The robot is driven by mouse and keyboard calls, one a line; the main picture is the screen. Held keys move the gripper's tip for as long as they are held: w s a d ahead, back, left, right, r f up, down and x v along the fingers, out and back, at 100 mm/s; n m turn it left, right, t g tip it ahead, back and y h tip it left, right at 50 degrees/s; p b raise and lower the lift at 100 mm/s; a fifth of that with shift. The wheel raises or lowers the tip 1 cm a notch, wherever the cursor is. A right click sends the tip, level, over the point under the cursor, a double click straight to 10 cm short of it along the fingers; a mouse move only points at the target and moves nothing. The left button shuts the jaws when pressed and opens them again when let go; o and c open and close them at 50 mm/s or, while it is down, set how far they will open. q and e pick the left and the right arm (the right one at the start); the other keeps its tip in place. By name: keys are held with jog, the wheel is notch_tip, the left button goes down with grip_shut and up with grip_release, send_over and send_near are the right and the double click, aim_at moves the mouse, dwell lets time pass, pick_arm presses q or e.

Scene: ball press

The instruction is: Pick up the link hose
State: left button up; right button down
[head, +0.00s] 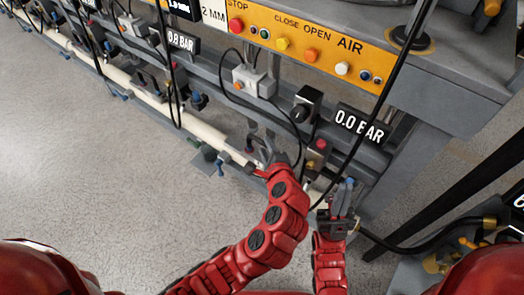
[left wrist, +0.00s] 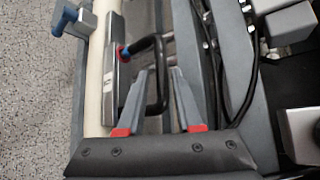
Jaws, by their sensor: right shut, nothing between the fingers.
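The link hose (left wrist: 158,62) is a short black bent hose in the left wrist view, with a red and blue fitting at its left end. One leg of it lies between the two grey fingers of my left gripper (left wrist: 163,80). The fingers are apart, and I cannot tell whether either touches the hose. In the head view my left gripper (head: 277,156) is at the lower rail of the machine, and the hose is not clear there. My right gripper (head: 344,199) is shut and empty, to the right, near the machine's lower edge.
The orange button panel (head: 300,45) is above, with a 0.0 BAR display (head: 359,124) below it. Black cables hang in front of the machine. A cream pipe (head: 205,132) runs along its lower side. Open grey floor (head: 100,180) is at left.

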aim_at(260, 139)
pick_arm(q)
jog(key=x, duration=0.1)
jog(key=b+x, duration=0.1)
jog(key=x, duration=0.1)
jog(key=b+x, duration=0.1)
jog(key=x, duration=0.1)
jog(key=shift+a+r, duration=0.1)
jog(key=shift+a, duration=0.2)
jog(key=shift+w, duration=0.3)
grip_shut()
